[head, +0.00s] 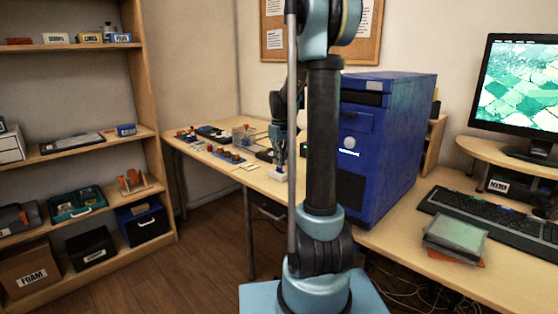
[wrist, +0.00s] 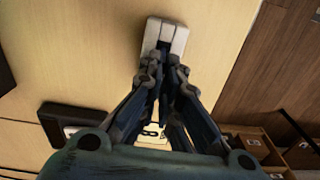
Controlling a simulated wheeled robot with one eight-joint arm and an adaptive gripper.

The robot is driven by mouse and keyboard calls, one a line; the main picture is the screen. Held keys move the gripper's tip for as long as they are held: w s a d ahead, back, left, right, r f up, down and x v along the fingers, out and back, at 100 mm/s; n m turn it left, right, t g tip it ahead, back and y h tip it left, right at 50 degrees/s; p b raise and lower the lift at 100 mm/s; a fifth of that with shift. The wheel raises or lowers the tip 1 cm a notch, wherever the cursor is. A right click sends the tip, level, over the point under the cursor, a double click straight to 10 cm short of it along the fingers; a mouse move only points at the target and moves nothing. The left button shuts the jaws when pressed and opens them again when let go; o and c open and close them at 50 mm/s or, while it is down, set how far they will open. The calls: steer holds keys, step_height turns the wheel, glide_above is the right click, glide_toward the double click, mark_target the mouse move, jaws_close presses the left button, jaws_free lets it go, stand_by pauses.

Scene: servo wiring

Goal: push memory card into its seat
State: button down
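A small white block (head: 278,174) stands on the wooden table under my gripper in the head view. In the wrist view the white block (wrist: 168,30) has a dark gap in its middle, close in front of my fingertips. My gripper (head: 279,160) points down at it. In the wrist view the fingers of my gripper (wrist: 164,62) run together at their tips, with no clear opening between them. I cannot make out the memory card; the fingers hide the middle of the block. I cannot tell whether the fingertips touch the block.
A blue computer tower (head: 385,140) stands close to the right of my arm. Small parts and a clear bin (head: 244,135) lie along the table to the left. A dark flat item (wrist: 75,127) lies near the block.

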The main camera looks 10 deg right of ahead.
steer(key=shift+f, duration=0.6)
steer(key=c, duration=1.7)
jaws_free()
step_height(320, 180, up, 12)
steer(key=shift+f, duration=0.1)
steer(key=s+f+m, duration=0.2)
steer(key=s+f, duration=0.3)
steer(key=s, duration=0.6)
steer(key=s+f+m+t, duration=0.1)
steer(key=s+f, duration=0.5)
steer(key=s, duration=0.6)
steer(key=s+f+m+t, duration=0.1)
steer(key=s+f+m, duration=0.2)
steer(key=s, duration=0.9)
steer(key=shift+d+f, duration=0.2)
steer(key=shift+f, duration=1.5)
